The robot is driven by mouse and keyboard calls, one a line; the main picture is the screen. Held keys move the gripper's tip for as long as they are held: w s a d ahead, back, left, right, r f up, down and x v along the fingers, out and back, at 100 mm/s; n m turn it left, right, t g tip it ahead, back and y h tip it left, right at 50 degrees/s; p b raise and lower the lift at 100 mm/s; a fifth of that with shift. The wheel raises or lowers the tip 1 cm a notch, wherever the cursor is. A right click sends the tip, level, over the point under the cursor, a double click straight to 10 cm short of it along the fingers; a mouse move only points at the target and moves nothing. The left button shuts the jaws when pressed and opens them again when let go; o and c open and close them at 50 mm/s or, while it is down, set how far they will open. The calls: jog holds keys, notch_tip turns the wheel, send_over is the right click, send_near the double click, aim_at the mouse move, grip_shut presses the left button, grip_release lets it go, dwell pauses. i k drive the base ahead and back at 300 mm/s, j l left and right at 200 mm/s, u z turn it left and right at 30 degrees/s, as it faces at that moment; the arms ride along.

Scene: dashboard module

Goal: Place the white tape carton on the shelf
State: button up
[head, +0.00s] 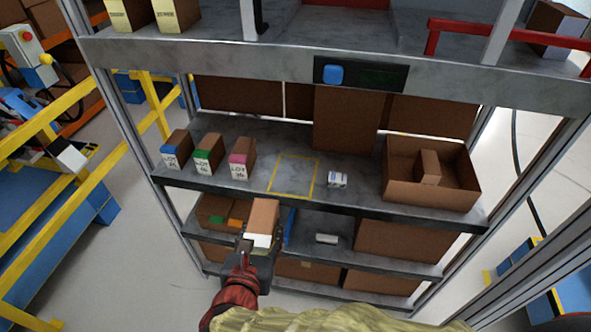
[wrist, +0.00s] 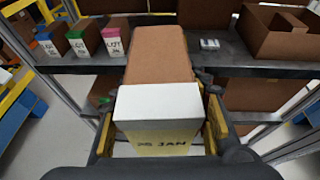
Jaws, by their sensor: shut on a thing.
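The white tape carton (head: 264,214) is brown with a white band at its near end. In the wrist view the carton (wrist: 158,55) shows a white top and a yellowish face with dark print that seems to read "JAN". My gripper (head: 259,245) is shut on it, with yellow-edged fingers on both sides in the wrist view (wrist: 161,125). In the head view it appears in front of and below the edge of the grey middle shelf (head: 262,150). On that shelf a yellow outlined rectangle (head: 294,176) is empty, right of the cartons with blue (head: 174,150), green (head: 207,154) and pink (head: 241,158) tape.
A small white item (head: 337,180) lies right of the yellow outline, and an open brown box (head: 430,175) stands at the shelf's right. Metal posts flank the rack. A panel with a blue button (head: 332,75) hangs on the beam above. The lower shelf holds more boxes (head: 400,240).

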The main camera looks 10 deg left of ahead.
aim_at(286, 174)
jog(key=i+l, duration=0.1)
jog(key=i, duration=0.75)
